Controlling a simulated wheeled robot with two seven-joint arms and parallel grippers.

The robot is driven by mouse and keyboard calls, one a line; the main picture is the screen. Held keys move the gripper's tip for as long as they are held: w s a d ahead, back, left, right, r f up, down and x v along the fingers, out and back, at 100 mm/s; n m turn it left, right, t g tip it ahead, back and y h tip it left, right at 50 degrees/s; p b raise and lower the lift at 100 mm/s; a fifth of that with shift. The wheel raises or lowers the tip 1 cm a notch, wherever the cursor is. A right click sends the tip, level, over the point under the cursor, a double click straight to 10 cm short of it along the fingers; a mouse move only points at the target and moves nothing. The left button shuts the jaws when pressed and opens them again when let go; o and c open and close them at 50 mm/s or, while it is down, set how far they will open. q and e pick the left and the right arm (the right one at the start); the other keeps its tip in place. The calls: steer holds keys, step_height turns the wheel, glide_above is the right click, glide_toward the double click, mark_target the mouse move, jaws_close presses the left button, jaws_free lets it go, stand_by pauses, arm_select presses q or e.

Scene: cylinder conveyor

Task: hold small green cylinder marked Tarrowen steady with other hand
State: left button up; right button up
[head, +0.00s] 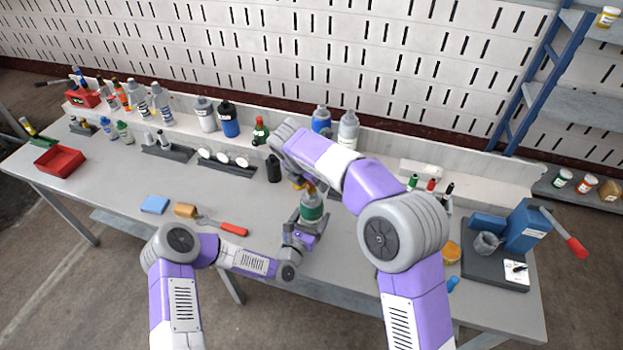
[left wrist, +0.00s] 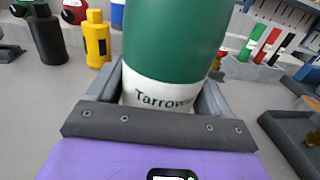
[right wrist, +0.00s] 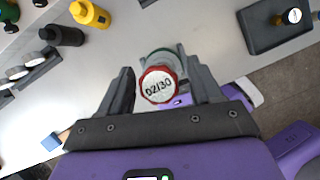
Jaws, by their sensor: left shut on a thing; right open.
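The green cylinder (head: 311,207) with a white band stands upright above the table's front part, in my left gripper (head: 306,222). In the left wrist view its green body (left wrist: 172,40) fills the middle, and the band reads "Tarrow...", the end cut off. The left fingers are shut on its sides. In the right wrist view my right gripper (right wrist: 160,82) is open over its top. A red-rimmed white cap (right wrist: 158,87) marked D2130 shows between the right fingers, with gaps on both sides. In the head view my right arm partly hides this area.
A black bottle (head: 273,168) and a yellow bottle (left wrist: 96,40) stand close behind the cylinder. A blue block (head: 154,205) and a red-handled tool (head: 233,229) lie to the left. A dark tray with a blue device (head: 526,226) is at the right.

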steer(key=shift+n+y, duration=0.3)
steer(key=shift+n, duration=0.2)
steer(key=n+y, duration=0.1)
steer(key=n, duration=0.2)
steer(key=shift+n+t+y, duration=0.3)
steer(key=shift+n+y, duration=0.3)
steer(key=shift+n, duration=0.9)
steer(key=shift+n+y, duration=0.4)
steer(key=shift+n, duration=0.6)
steer(key=n+y, duration=0.1)
steer(key=n, duration=0.3)
